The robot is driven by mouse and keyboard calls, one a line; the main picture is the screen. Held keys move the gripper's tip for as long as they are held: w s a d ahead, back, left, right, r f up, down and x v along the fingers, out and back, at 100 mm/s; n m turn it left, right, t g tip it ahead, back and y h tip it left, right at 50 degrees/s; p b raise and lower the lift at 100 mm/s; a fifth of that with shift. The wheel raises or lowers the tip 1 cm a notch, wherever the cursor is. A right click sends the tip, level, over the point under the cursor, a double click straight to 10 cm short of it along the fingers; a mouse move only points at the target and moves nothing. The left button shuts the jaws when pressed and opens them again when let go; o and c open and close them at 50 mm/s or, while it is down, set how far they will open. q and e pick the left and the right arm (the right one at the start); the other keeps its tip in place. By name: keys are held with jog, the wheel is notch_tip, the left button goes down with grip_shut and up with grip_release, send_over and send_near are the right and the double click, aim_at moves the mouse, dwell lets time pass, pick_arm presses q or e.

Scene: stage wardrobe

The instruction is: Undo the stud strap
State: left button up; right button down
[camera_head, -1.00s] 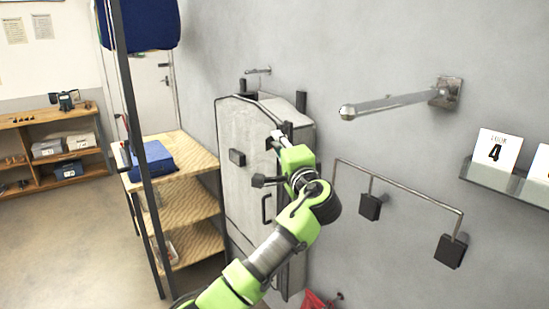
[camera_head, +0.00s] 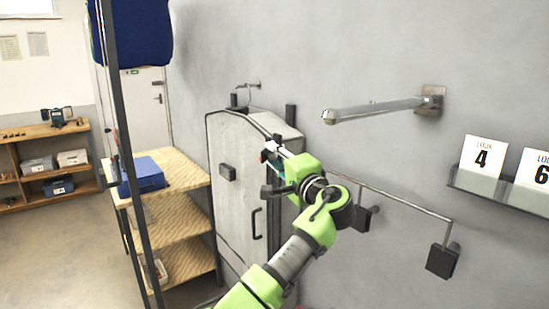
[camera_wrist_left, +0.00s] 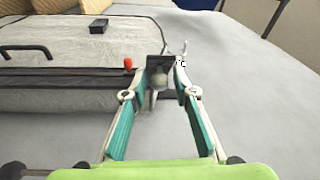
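A tall grey case (camera_head: 228,140) stands against the wall with a dark strap (camera_head: 257,124) along its upper right edge. My left gripper (camera_head: 270,150) is at that edge. In the left wrist view, my left gripper's teal fingers (camera_wrist_left: 160,72) stand apart on either side of a dark block with a pale round stud (camera_wrist_left: 160,80). The block is close to both fingertips; I cannot tell whether they touch it. A small red knob (camera_wrist_left: 128,65) is just left of the left fingertip. The stud is hidden in the head view. My right gripper is not in view.
A wooden shelf unit (camera_head: 185,207) with a blue box (camera_head: 142,174) stands left of the case. A metal rod (camera_head: 375,110) and a rail with black pads (camera_head: 442,261) stick out from the wall at right. A dark post (camera_head: 120,120) rises in front.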

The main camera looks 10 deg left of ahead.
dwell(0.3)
pick_arm(q)
jog(key=r+v, duration=0.1)
jog(key=v, duration=1.1)
jog(key=shift+f, duration=0.45)
